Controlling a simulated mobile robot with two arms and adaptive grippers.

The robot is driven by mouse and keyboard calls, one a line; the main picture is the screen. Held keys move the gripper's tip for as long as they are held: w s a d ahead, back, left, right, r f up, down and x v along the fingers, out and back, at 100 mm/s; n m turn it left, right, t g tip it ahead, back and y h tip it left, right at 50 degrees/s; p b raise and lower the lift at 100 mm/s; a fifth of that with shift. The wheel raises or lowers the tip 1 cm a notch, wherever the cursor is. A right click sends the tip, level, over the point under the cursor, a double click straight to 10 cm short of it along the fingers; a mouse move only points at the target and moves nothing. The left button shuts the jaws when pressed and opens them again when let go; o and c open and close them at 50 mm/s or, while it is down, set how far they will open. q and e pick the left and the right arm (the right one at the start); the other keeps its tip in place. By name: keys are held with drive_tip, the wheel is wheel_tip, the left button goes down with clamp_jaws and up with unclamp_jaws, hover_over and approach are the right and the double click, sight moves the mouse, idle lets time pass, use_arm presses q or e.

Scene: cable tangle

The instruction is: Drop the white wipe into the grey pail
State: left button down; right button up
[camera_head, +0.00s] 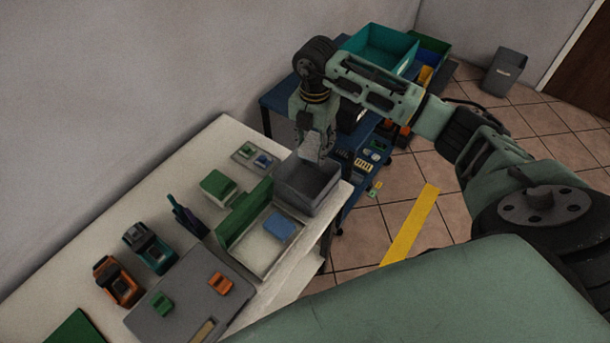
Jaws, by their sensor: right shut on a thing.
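The white wipe (311,147) hangs from my right gripper (318,135), which is shut on it. The grey pail (312,193) is an open box at the far right end of the pale bench. My right gripper points down over the pail, and the wipe hangs above its opening near the back. I cannot tell whether the lower edge of the wipe dips below the rim. The inside floor of the pail is mostly hidden. My left gripper is not in view.
A tray with a green side (245,214) and a blue block (278,227) stands beside the pail. A small grey tray (252,157), green box (217,186), and orange and teal tools (118,281) are on the bench. A blue cart with teal bin (380,50) stands behind.

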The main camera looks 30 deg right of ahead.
wheel_tip(320, 180, down, 4)
drive_tip(key=shift+f+b, duration=0.25)
drive_tip(key=shift+b, duration=1)
drive_tip(key=o, duration=1.1)
drive_tip(key=shift+c, duration=0.2)
drive_tip(key=shift+r, duration=0.1)
wheel_tip(320, 180, up, 12)
drive_tip(key=shift+f, duration=0.1)
